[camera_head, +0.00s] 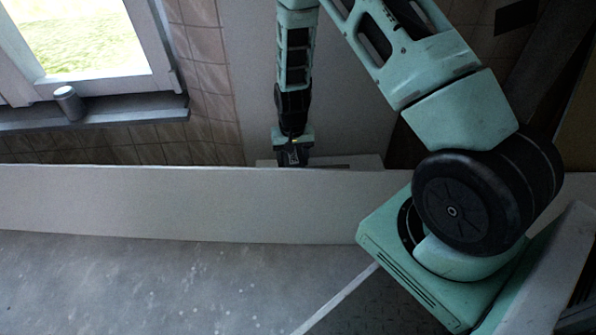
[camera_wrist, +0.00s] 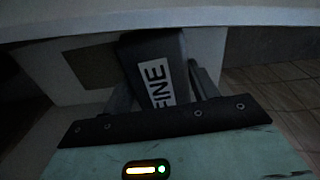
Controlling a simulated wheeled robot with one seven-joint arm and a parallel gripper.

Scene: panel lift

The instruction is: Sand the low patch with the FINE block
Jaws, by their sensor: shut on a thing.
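The FINE block (camera_wrist: 155,70) is dark grey with a white label reading FINE. In the wrist view my gripper (camera_wrist: 163,95) is shut on it, with a finger at each side. Left of the block, a dull brownish patch (camera_wrist: 85,66) shows on a pale surface; the block overlaps its right end in the picture. I cannot tell whether the block touches the surface. In the head view my gripper (camera_head: 292,158) points down behind the top edge of a long pale board (camera_head: 120,205), which hides the block and most of the patch area.
A window (camera_head: 85,35) with a grey sill (camera_head: 120,108) is at upper left, and a small grey can (camera_head: 68,103) stands on the sill. The tiled wall (camera_head: 205,80) is beside it.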

